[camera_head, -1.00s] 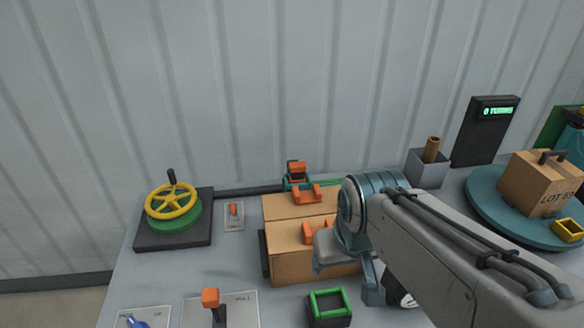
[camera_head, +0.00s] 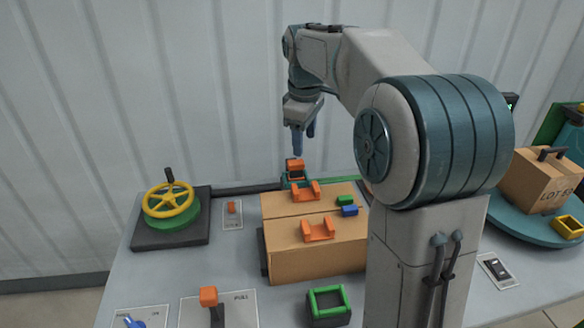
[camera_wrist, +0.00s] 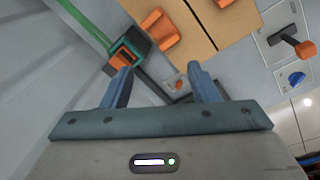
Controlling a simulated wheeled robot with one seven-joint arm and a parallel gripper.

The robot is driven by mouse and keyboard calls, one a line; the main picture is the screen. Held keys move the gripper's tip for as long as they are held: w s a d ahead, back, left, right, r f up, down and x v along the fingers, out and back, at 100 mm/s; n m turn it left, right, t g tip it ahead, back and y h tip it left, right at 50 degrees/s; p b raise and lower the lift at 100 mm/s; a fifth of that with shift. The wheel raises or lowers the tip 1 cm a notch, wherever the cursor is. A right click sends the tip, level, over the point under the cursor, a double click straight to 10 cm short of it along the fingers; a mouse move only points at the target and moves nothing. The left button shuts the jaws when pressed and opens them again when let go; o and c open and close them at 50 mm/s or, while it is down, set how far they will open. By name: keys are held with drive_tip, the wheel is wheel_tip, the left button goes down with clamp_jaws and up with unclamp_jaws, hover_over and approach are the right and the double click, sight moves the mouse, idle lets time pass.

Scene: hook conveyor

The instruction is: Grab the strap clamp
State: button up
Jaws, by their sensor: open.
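The strap clamp appears to be the teal block with an orange top (camera_head: 295,172) behind the cardboard box, at the back edge of the table. In the wrist view the same teal and orange piece (camera_wrist: 127,55) sits by the tip of the left finger, with a green strap running from it. My gripper (camera_head: 303,150) points down just above this piece in the head view, its blue fingers apart. In the wrist view my gripper (camera_wrist: 159,78) is open with nothing held between its fingers. I cannot tell whether a finger touches the piece.
A cardboard box (camera_head: 290,264) with orange brackets (camera_head: 318,229) stands in front of the clamp. A yellow handwheel (camera_head: 170,204) is at left, an orange-topped lever (camera_head: 209,298) and green frame (camera_head: 328,304) in front. The corrugated wall (camera_head: 120,90) is close behind.

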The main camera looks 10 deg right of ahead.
drive_tip(key=w+f+n, duration=0.2)
drive_tip(key=w+n, duration=0.2)
drive_tip(key=w, duration=0.4)
drive_tip(key=n+g, duration=0.1)
drive_tip(key=n, duration=0.2)
hover_over(296, 162)
wheel_tip(296, 162, down, 5)
drive_tip(key=f, duration=0.4)
drive_tip(key=f+b, duration=0.1)
drive_tip(key=f, duration=0.2)
drive_tip(key=shift+s+d+f, duration=0.15)
drive_tip(key=shift+s+f, duration=0.05)
drive_tip(key=shift+f, duration=0.2)
drive_tip(key=shift+w+f, duration=0.15)
drive_tip(key=shift+f, duration=2.45)
drive_tip(key=c, duration=1.1)
